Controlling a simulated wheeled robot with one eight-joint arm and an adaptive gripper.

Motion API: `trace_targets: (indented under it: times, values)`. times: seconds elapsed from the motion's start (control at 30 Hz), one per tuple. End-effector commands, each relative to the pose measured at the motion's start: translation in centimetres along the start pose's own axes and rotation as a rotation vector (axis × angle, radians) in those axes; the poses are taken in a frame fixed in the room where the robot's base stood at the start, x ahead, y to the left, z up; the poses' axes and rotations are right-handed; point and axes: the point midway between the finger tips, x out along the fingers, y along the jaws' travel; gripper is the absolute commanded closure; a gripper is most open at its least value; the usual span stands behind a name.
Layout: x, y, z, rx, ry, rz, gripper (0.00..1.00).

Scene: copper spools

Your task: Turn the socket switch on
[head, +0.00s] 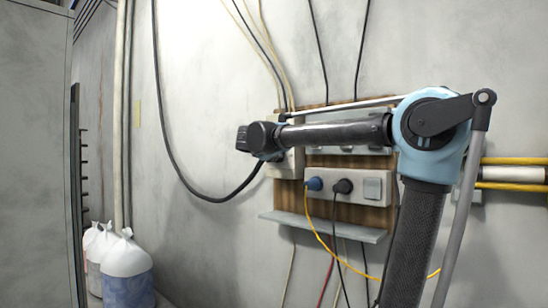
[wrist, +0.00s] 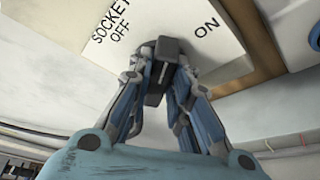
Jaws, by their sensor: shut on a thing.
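The socket switch box is a white box (wrist: 245,22) printed "SOCKET", "OFF" and "ON" in the wrist view. Its dark switch handle (wrist: 167,47) stands out between the OFF label on the left and the ON label on the right. My gripper (wrist: 160,82) is shut on the handle, with a finger on each side. The fingers hide part of the handle, so its exact setting is hard to read. In the head view the white box (head: 290,163) is at the left of a wooden board, largely behind my wrist. The fingers are hidden there.
A socket strip (head: 347,186) with a blue plug (head: 313,184), a black plug (head: 342,186) and a light switch plate (head: 373,188) sits below my forearm. A grey shelf (head: 325,226) juts out beneath. Cables hang around the board. Filled bags (head: 125,262) stand at lower left.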

Motion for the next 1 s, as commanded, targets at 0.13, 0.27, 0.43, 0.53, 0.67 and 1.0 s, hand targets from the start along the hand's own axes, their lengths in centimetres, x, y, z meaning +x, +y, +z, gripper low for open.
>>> trace_targets:
  times: [0.13, 0.27, 0.43, 0.53, 0.67, 1.0]
  values:
    - [0.0, -0.5, -0.1, 0.126, 0.000, 0.050, 1.00]
    - [0.0, -0.7, -0.1, 0.229, 0.000, 0.092, 1.00]
    - [0.0, -0.9, -0.1, 0.343, 0.000, 0.139, 1.00]
    - [0.0, -1.0, -0.2, 0.396, 0.000, 0.160, 1.00]
    - [0.1, -1.1, -0.2, 0.448, 0.000, 0.181, 1.00]
    - [0.1, -1.3, -0.3, 0.504, -0.001, 0.202, 1.00]
